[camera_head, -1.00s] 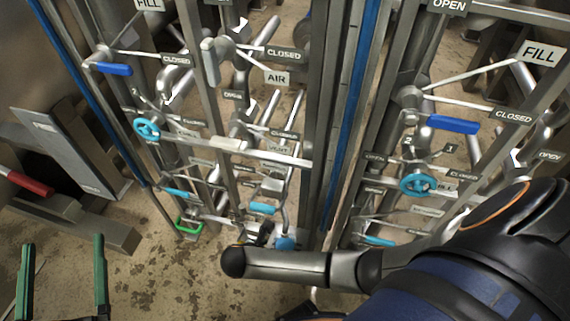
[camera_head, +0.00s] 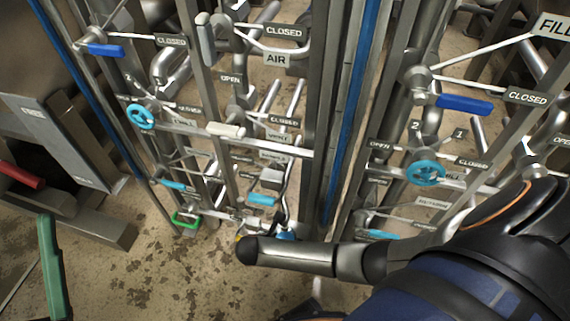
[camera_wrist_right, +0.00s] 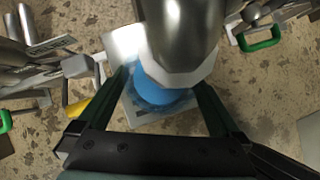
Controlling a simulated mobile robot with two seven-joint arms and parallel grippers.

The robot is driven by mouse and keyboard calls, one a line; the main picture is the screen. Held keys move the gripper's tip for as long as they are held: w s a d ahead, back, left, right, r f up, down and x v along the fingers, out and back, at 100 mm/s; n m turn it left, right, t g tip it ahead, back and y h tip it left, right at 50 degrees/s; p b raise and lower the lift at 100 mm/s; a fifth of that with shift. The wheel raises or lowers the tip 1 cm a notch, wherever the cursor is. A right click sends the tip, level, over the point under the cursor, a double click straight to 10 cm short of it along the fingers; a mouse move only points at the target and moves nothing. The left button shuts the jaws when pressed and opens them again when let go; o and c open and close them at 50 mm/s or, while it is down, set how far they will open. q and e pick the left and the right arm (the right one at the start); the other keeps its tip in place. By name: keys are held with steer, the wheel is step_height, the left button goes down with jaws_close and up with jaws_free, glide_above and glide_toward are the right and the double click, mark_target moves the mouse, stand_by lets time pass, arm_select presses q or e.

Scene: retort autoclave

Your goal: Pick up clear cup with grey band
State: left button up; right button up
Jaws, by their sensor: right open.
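I cannot make out a clear cup with a grey band in either view. My right gripper (camera_wrist_right: 163,82) is open, its green fingers on either side of a round blue part (camera_wrist_right: 160,92). Whether they touch it is unclear. A grey metal cylinder with a pale faceted collar (camera_wrist_right: 178,72) covers part of the blue part. In the head view my right arm comes in from the right, and its gripper is hidden. One green finger of my left gripper (camera_head: 52,268) shows at the lower left.
Valve racks with pipes and labels fill the head view. Blue handwheels (camera_head: 141,116) (camera_head: 426,173), a blue lever (camera_head: 464,104) and a green handle (camera_head: 185,219) stick out. A red handle (camera_head: 20,175) is at the left. Stained floor (camera_head: 165,270) is bare in front.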

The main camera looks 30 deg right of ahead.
steer(key=shift+x, duration=0.75)
arm_select(q)
steer(key=shift+f, duration=0.5)
arm_select(e)
steer(key=shift+c, duration=0.2)
steer(key=shift+a, duration=0.1)
steer(key=c, duration=1.5)
arm_select(q)
steer(key=shift+w+r, duration=0.1)
steer(key=shift+r, duration=0.05)
arm_select(e)
steer(key=shift+r, duration=0.2)
